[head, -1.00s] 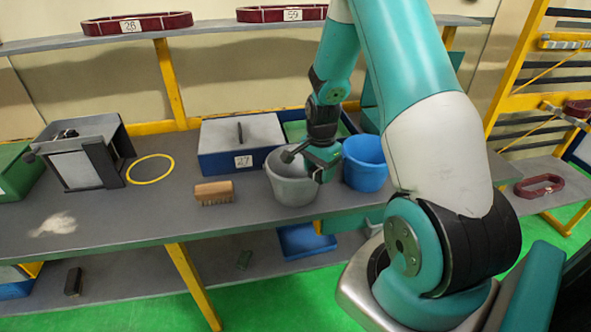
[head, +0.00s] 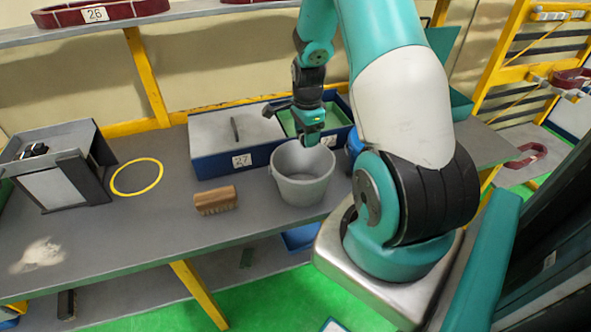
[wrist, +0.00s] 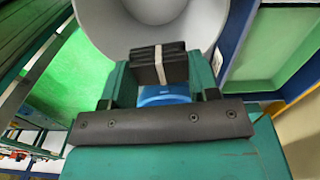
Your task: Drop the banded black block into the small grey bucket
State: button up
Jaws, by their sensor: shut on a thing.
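The small grey bucket (head: 302,187) stands upright on the bench, and its open mouth fills the top of the wrist view (wrist: 97,22). My gripper (head: 309,140) is over the bucket's back rim in the head view. In the wrist view my gripper (wrist: 158,80) is shut on the banded black block (wrist: 146,68), a dark block with a pale band around it. The block overlaps the bucket's near rim in that view. In the head view the block is hidden by my gripper.
The blue bucket (head: 353,143) is right of the grey one, mostly behind my arm. A wooden brush (head: 215,201) lies to the left. The blue bin labelled 27 (head: 205,165) stands behind.

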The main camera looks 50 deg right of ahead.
jog(key=f+b, duration=0.1)
jog(key=f, duration=0.1)
jog(key=f+b, duration=0.3)
jog(key=shift+s+d+f, duration=0.25)
jog(key=shift+d+f, duration=0.1)
jog(key=shift+d, duration=0.05)
jog(key=o, duration=1)
jog(key=shift+r, duration=0.1)
notch_tip(320, 180, up, 17)
jog(key=b, duration=0.3)
jog(key=shift+r, duration=0.15)
